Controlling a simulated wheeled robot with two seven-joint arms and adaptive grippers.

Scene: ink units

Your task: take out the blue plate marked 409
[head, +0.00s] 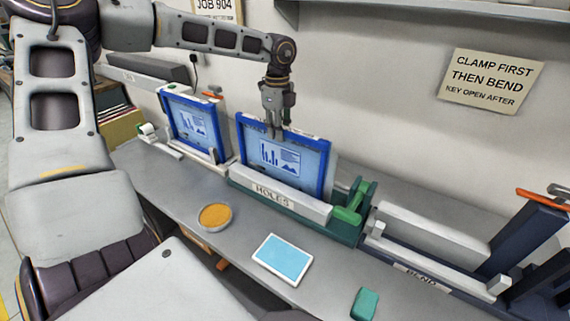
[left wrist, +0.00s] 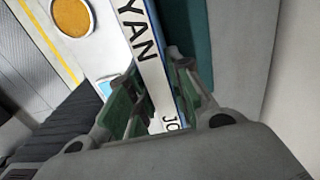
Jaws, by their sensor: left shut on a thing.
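A blue-framed plate (head: 312,163) with a printed chart stands upright in the green unit labelled HOLES (head: 270,192). My left gripper (head: 276,132) reaches down over the plate's top edge and is shut on it. In the left wrist view the plate's white edge (left wrist: 146,40) runs between the green-padded fingers (left wrist: 163,92), with the letters "YAN" and "JO" readable. A second blue-framed plate (head: 196,122) stands in the unit to the left. I cannot read 409 on either plate. My right gripper is not in view.
A green lever (head: 350,205) stands at the HOLES unit's right end. The BEND unit (head: 425,258) is further right. An orange-filled bowl (head: 215,216), a white-edged tablet (head: 282,259) and a green block (head: 364,303) lie in front. The wall is behind.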

